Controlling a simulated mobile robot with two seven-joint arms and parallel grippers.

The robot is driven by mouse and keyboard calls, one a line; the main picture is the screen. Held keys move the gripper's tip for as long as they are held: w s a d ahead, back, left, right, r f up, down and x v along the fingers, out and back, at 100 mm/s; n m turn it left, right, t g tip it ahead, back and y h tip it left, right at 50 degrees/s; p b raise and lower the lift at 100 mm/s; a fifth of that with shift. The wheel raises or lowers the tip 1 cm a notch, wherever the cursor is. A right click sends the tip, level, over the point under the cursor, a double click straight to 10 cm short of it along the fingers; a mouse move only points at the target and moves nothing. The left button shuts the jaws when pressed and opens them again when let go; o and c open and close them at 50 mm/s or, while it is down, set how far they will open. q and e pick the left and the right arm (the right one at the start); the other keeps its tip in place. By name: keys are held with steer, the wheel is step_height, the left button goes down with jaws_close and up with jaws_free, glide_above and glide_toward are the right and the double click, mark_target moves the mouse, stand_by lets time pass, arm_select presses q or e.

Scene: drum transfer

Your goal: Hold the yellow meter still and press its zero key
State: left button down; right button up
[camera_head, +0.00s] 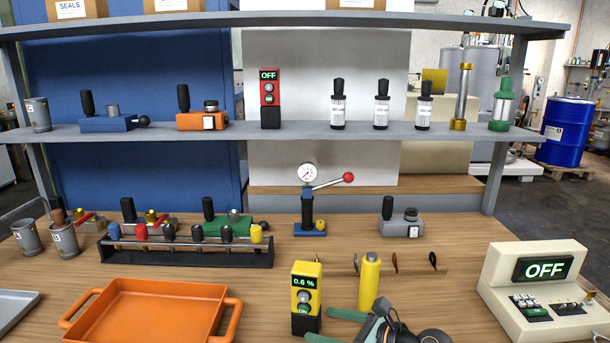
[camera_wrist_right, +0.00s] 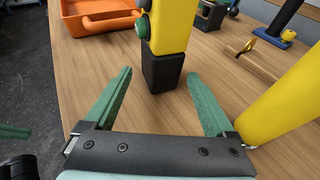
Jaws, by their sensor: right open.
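The yellow meter (camera_head: 306,278) stands upright on its black base at the front of the wooden table. Its display reads 0.6 %, with a grey round knob and a green part marked ON below; I cannot tell which is the zero key. My right gripper (camera_head: 322,325) is open just in front and to the right of the meter. In the right wrist view the meter's black base (camera_wrist_right: 163,72) stands beyond the open green fingers, which do not touch it. A green finger-like piece (camera_wrist_right: 14,131) at that view's left edge seems to be my left gripper; its jaws are unclear.
A yellow cylinder (camera_head: 369,284) stands close to the right of my right gripper. An orange tray (camera_head: 150,290) lies left of the meter. A rack of several coloured handles (camera_head: 185,257) is behind. A cream box reading OFF (camera_head: 540,290) stands at the right.

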mark_target(319, 324)
steer(key=x, duration=0.3)
steer(key=shift+w+a, duration=0.1)
steer(key=shift+a, duration=0.05)
arm_select(q)
steer(key=shift+w+d, duration=0.25)
steer(key=shift+w, duration=0.05)
arm_select(e)
steer(key=shift+w+a+f, duration=0.25)
steer(key=shift+w+a, duration=0.1)
steer(key=shift+a, duration=0.1)
arm_select(q)
steer(key=shift+s+f, duration=0.1)
steer(key=shift+s, duration=0.05)
arm_select(e)
steer(key=shift+c, duration=1.3)
arm_select(q)
steer(key=shift+s+a+f, duration=0.1)
arm_select(e)
steer(key=c, duration=0.8)
